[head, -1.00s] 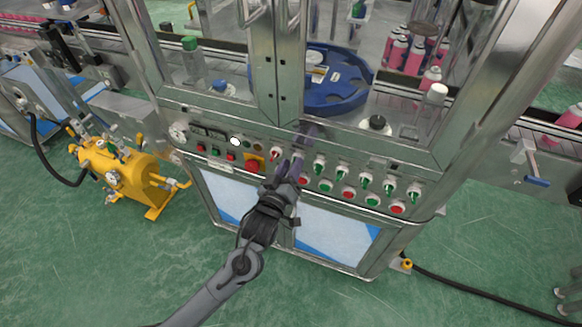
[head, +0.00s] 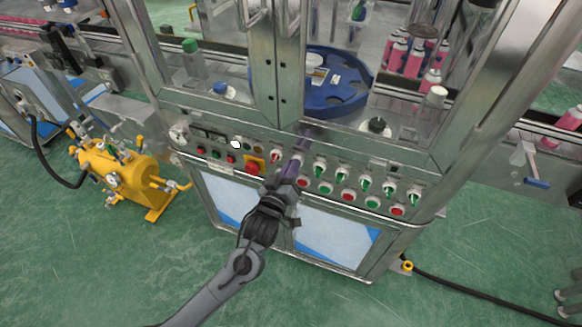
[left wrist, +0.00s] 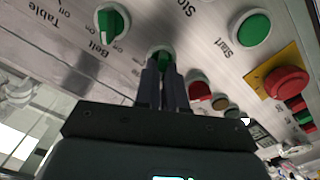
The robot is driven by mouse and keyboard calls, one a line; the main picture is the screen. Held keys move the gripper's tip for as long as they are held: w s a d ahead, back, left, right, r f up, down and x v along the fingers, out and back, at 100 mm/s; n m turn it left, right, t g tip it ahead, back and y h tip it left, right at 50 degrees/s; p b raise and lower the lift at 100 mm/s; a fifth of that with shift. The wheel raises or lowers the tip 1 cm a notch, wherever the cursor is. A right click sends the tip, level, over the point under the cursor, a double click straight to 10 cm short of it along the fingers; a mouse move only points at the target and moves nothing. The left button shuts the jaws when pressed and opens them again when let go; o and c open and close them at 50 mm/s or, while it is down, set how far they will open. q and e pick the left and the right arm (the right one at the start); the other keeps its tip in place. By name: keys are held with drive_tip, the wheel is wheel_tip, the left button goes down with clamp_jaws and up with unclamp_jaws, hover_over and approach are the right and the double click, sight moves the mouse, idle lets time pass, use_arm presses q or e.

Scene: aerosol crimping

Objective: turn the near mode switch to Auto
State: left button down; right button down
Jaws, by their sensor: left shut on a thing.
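My left gripper (head: 298,155) reaches up to the front control panel (head: 222,168) from below. In the left wrist view its two dark fingers (left wrist: 163,75) are closed on a round switch with a green handle (left wrist: 162,55), which I take for the near mode switch. Its label and setting are hidden or unreadable. Beside it in that view are a green Belt switch (left wrist: 110,22) on the left and a red control (left wrist: 200,92) on the right. In the head view the fingers cover the held switch. My right gripper is not in view.
A red emergency button on yellow (left wrist: 287,84) and a green Start button (left wrist: 250,28) lie near the fingers. More green-handled switches (head: 341,173) line the panel to the right. A yellow tank (head: 118,172) stands at the left. The green floor in front is clear.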

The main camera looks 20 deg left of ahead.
use_arm(q)
drive_tip(key=shift+d+m+p, duration=0.15)
drive_tip(key=shift+m+p, duration=1.8)
drive_tip(key=shift+p, duration=0.25)
drive_tip(key=shift+d+m+p, duration=0.15)
drive_tip(key=shift+m+p, duration=1.85)
drive_tip(key=shift+p, duration=0.2)
drive_tip(key=shift+d+m+p, duration=0.15)
drive_tip(key=shift+m+p, duration=1.8)
drive_tip(key=shift+p, duration=0.25)
drive_tip(key=c, duration=1.2)
unclamp_jaws()
